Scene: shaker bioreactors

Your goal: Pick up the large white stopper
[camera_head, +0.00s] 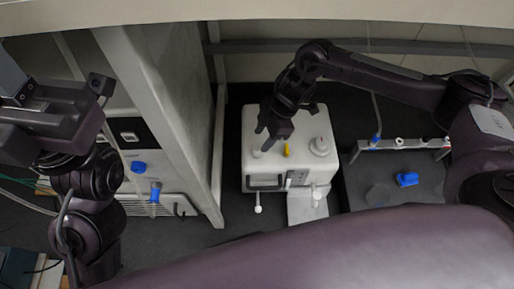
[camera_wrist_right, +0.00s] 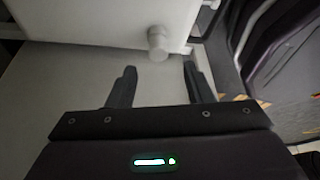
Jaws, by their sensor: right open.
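A large round white stopper (camera_head: 320,146) sits on the right of the top of a white box-shaped device (camera_head: 300,116) in the head view. My right gripper (camera_head: 264,138) is over the left part of that top, apart from the large stopper and left of it. In the right wrist view the right gripper (camera_wrist_right: 160,72) is open, with nothing between its fingers. A short white cylinder (camera_wrist_right: 158,42) shows just beyond and between the fingertips; I cannot tell which part it is. My left arm is at the left edge, and its fingers cannot be made out.
A small yellow piece (camera_head: 287,150) and a small white cap (camera_head: 257,153) are on the device top. A tall grey cabinet (camera_head: 165,85) stands left. At right are a dark tray (camera_head: 352,182) with a blue piece (camera_head: 407,179) and a metal rack (camera_head: 424,144).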

